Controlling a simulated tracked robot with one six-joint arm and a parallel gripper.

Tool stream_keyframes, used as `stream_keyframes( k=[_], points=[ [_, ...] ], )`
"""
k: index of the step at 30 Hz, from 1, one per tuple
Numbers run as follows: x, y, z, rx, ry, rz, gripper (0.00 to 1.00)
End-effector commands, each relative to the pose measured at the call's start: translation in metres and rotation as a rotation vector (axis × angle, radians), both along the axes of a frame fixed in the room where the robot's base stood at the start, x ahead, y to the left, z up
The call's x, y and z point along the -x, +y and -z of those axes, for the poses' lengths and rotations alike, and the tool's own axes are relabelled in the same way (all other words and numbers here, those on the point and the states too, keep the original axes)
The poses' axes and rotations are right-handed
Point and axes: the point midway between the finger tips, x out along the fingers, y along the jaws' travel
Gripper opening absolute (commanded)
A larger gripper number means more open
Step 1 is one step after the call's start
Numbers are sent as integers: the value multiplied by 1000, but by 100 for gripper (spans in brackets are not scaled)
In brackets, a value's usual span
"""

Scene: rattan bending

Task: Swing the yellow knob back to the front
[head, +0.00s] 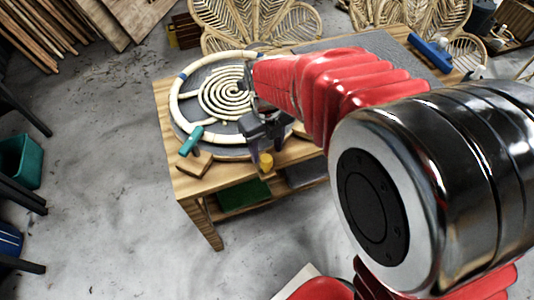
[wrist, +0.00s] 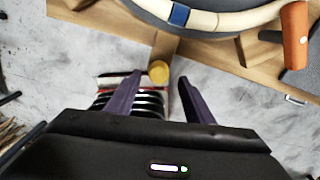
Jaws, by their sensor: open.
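The yellow knob (head: 266,161) shows at the front edge of the wooden workbench (head: 185,192), just below my gripper (head: 266,148). In the wrist view the knob (wrist: 159,71) is a small round yellow disc, seen between the tips of my gripper (wrist: 159,79). The two dark fingers stand apart, one on each side of it, with gaps showing. I cannot tell how far the knob is below the fingertips. A round board (head: 183,115) with a pale rattan spiral (head: 229,92) lies on the bench behind the gripper; my arm hides its right part.
A teal-handled tool (head: 192,140) and a wooden block (head: 195,163) sit at the board's front left. An orange handle (wrist: 295,35) shows in the wrist view. A blue tool (head: 430,54) lies at the bench's far right.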

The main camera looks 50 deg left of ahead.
Motion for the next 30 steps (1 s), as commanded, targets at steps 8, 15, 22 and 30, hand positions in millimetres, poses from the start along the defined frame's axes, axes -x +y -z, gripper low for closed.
stream_keyframes(
  k=[8, 15, 22, 30],
  points=[
    [-2, 1, -51, -4, -2, 0, 48],
    [-3, 0, -84, -2, 0, 0, 48],
    [-3, 0, -93, 0, 0, 0, 48],
    [-3, 0, -93, 0, 0, 0, 48]
  ],
)
